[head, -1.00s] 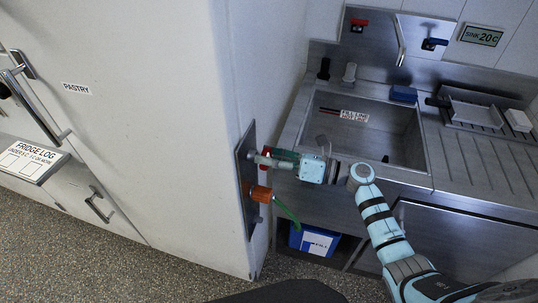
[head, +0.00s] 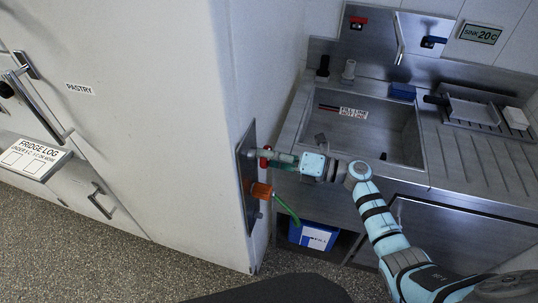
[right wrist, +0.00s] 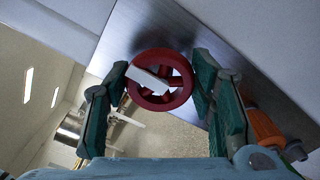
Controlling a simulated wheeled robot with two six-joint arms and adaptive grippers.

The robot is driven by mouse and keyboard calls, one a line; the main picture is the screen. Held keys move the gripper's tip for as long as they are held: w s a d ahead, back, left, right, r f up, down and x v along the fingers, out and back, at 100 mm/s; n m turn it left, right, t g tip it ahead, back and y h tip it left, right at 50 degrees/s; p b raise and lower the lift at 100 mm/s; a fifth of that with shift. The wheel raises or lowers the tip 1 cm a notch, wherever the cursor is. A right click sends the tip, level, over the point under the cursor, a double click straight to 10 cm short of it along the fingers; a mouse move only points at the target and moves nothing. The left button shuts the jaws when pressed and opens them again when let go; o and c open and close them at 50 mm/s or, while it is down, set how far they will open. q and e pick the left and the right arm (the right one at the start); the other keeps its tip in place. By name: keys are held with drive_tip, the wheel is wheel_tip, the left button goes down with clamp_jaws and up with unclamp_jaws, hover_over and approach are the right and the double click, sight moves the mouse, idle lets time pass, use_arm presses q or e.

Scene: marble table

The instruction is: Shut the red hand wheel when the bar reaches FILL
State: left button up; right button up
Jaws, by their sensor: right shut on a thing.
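The red hand wheel (right wrist: 161,101) sits on a metal plate (head: 244,170) on the side of the white cabinet. It has spokes and a pale strip across its face; only a bit of it shows red in the head view (head: 264,161). My right gripper (head: 276,159) is shut on the wheel, with a green finger on each side of it in the right wrist view (right wrist: 160,88). A blue container (head: 296,234) with a white label reading FILL stands low under the sink. The bar's level is too small to read. My left gripper is out of view.
An orange fitting (head: 259,191) with a green hose (head: 287,209) sits just below the wheel. The steel sink (head: 390,150) and its counter lie behind my right arm. The floor (head: 205,275) in front of the cabinet is clear.

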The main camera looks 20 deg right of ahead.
drive_tip(key=o, duration=1.2)
drive_tip(key=v, duration=1.2)
drive_tip(key=shift+f, duration=0.1)
